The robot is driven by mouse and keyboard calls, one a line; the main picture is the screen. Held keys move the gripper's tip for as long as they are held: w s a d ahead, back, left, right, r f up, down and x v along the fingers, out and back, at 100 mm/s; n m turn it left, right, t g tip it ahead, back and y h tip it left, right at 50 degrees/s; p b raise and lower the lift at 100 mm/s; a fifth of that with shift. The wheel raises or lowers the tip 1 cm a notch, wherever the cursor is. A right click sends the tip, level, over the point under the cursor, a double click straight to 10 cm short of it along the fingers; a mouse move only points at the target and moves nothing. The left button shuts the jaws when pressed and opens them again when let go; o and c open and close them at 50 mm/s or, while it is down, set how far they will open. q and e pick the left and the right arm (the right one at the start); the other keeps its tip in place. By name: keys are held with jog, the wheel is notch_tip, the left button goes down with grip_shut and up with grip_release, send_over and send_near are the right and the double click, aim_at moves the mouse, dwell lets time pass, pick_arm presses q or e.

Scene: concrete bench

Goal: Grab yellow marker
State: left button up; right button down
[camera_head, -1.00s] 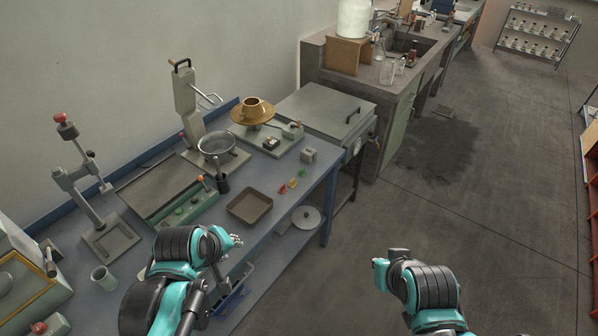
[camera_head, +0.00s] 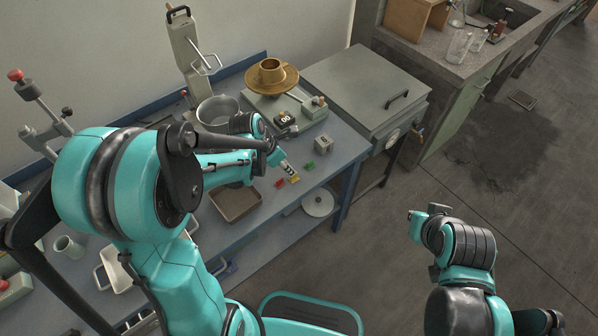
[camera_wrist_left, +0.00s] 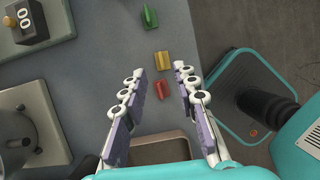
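The yellow marker (camera_head: 294,180) lies on the blue-grey bench near its front edge. In the left wrist view the yellow marker (camera_wrist_left: 162,60) is just beyond my fingertips, between a red marker (camera_wrist_left: 160,90) and a green marker (camera_wrist_left: 149,17). My left gripper (camera_head: 288,169) is over the markers; in the wrist view the left gripper (camera_wrist_left: 158,70) is open, with nothing held. The red marker appears between its fingers. My right gripper (camera_head: 424,211) is off the bench to the right, over the floor; its fingers are not clear.
A brown tray (camera_head: 236,204) is left of the markers. A small grey block (camera_head: 323,144) and a black-and-yellow device (camera_head: 285,119) stand behind them. A brass cup on a dish (camera_head: 271,75) stands farther back. A white round lid (camera_head: 318,203) lies on the lower shelf.

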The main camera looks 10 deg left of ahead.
aim_at(294, 177)
pick_arm(q)
jog(key=shift+d+f, duration=0.15)
jog(key=shift+f, duration=0.45)
jog(key=b+x, duration=0.3)
jog(key=x, duration=0.2)
jog(key=shift+w+d+f, duration=0.1)
jog(key=shift+w+f, duration=0.05)
jog(key=shift+f, duration=0.05)
jog(key=shift+r, duration=0.1)
jog(key=shift+c, duration=0.6)
grip_shut()
